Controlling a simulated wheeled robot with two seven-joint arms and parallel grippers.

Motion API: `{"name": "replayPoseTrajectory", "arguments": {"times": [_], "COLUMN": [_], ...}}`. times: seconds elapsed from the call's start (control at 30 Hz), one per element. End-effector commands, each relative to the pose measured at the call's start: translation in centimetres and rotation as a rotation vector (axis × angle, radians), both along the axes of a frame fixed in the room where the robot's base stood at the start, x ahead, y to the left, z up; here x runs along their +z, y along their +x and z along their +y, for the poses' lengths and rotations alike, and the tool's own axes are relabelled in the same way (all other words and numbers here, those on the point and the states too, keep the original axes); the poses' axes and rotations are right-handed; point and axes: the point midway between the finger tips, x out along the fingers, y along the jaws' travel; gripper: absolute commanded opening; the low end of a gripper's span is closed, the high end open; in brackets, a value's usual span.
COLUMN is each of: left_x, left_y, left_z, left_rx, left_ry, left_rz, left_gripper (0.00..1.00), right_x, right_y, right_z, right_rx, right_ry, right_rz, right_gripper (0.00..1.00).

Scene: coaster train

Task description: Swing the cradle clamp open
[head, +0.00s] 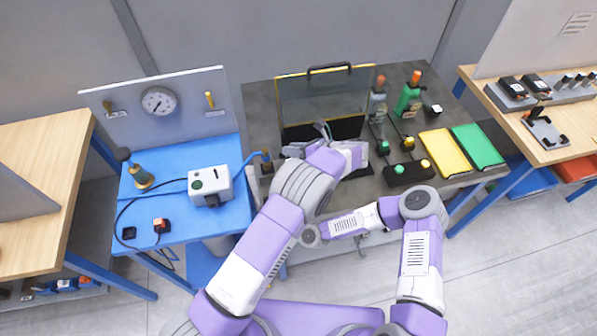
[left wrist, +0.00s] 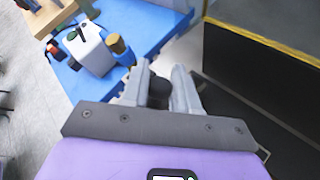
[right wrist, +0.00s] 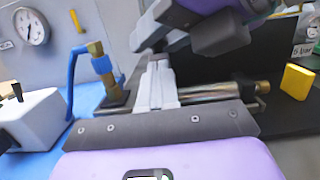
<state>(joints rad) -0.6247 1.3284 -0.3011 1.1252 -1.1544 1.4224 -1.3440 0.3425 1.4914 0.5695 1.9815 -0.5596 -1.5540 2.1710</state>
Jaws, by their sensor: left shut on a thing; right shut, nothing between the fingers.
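My left gripper (head: 288,151) is over the dark bench in the head view, fingers pointing left. In the left wrist view its fingers (left wrist: 162,88) are shut on a black rounded knob (left wrist: 158,92). I cannot tell for certain that the knob belongs to the cradle clamp. My left arm hides the right gripper and most of the holder in the head view.
A yellow-edged clear guard (head: 325,95) stands behind the grippers. Yellow (head: 445,152) and green (head: 478,146) mats lie to the right.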

Motion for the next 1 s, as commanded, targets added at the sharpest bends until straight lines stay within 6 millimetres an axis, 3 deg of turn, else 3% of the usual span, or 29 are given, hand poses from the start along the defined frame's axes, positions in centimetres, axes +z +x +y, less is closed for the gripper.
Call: {"name": "replayPoseTrajectory", "arguments": {"times": [0.5, 0.53, 0.63, 1.0], "left_x": [-0.2, -0.2, -0.2, 0.3], "left_y": [-0.2, -0.3, -0.3, -0.3], "left_z": [-0.2, -0.2, -0.2, -0.8], "left_rx": [0.001, 0.002, 0.002, -0.001], "left_ry": [0.0, 0.0, 0.0, -0.001], "left_rz": [0.007, 0.007, 0.008, 0.002], "left_gripper": [0.0, 0.34, 0.49, 0.49], "right_x": [1.7, 1.7, 1.7, 1.4], "right_y": [0.9, 1.0, 0.9, 0.8], "right_z": [0.2, 0.2, 0.2, 0.2], "right_rx": [-0.003, -0.004, -0.004, -0.001], "right_ry": [-0.015, -0.014, -0.015, -0.017], "right_rz": [0.047, 0.046, 0.046, 0.052], "right_gripper": [0.0, 0.0, 0.0, 0.0]}}
